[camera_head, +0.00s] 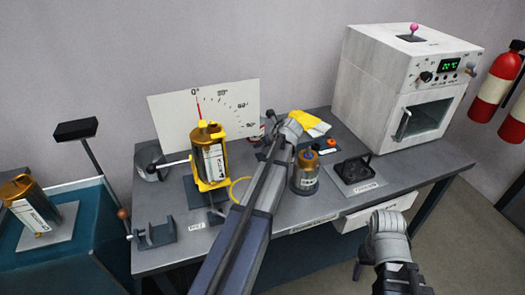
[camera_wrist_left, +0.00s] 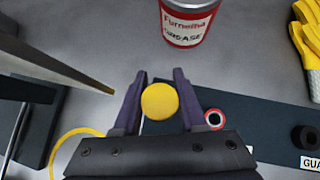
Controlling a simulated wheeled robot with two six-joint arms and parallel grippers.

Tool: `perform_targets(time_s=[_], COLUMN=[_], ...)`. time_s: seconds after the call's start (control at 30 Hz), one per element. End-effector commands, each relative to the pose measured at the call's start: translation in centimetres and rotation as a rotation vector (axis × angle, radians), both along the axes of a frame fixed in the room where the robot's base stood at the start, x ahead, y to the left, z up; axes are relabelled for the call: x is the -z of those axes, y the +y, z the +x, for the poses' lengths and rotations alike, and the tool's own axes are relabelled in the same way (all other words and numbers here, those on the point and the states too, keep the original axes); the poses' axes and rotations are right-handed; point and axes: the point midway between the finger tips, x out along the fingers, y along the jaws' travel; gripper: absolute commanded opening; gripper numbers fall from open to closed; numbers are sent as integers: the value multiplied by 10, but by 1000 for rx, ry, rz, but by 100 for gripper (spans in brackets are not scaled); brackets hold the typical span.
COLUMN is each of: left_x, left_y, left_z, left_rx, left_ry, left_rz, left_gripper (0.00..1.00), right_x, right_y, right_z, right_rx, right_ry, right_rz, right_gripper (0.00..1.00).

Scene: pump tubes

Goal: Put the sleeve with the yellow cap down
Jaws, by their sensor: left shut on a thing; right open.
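My left gripper (camera_wrist_left: 159,76) is shut on the sleeve. In the left wrist view its round yellow cap (camera_wrist_left: 160,101) sits between the two fingers, and the cap hides the sleeve's body. In the head view my left arm reaches over the middle of the bench, and its wrist hides the jaws and the sleeve. I cannot tell whether the sleeve touches anything below. My right gripper (camera_head: 359,268) is open in front of the bench at the lower right; its fingers show only in part.
The grey bench (camera_head: 290,213) carries a gold-topped cylinder in a yellow holder (camera_head: 207,158), a jar (camera_head: 305,175), yellow gloves (camera_head: 312,123) and a white oven (camera_head: 405,85). A red-and-white grease can (camera_wrist_left: 188,22) stands just beyond my left fingers. A dark mat (camera_wrist_left: 245,130) lies nearby.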

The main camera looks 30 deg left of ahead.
Motion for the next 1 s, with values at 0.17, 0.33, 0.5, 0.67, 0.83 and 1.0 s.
perform_targets(time_s=[0.17, 0.33, 0.5, 0.67, 0.83, 1.0], left_x=[32, 37, 35, 40, 38, 38], left_y=[-1, -1, -1, -1, -1, -1], left_z=[1, 1, 1, 1, 1, 1], left_rx=[0, 0, 0, 0, 0, 0], left_ry=[0, 0, 0, 0, 0, 0], left_rz=[0, 0, 0, 0, 0, 0], left_gripper=[0, 0, 0, 0, 59, 71], right_x=[32, 37, 35, 40, 38, 38], right_y=[0, 0, 0, 0, 0, 0], right_z=[0, 0, 0, 0, 0, 0], right_rx=[0, 0, 0, 0, 0, 0], right_ry=[0, 0, 0, 0, 0, 0], right_rz=[0, 0, 0, 0, 0, 0], right_gripper=[70, 70, 70, 70, 70, 70])
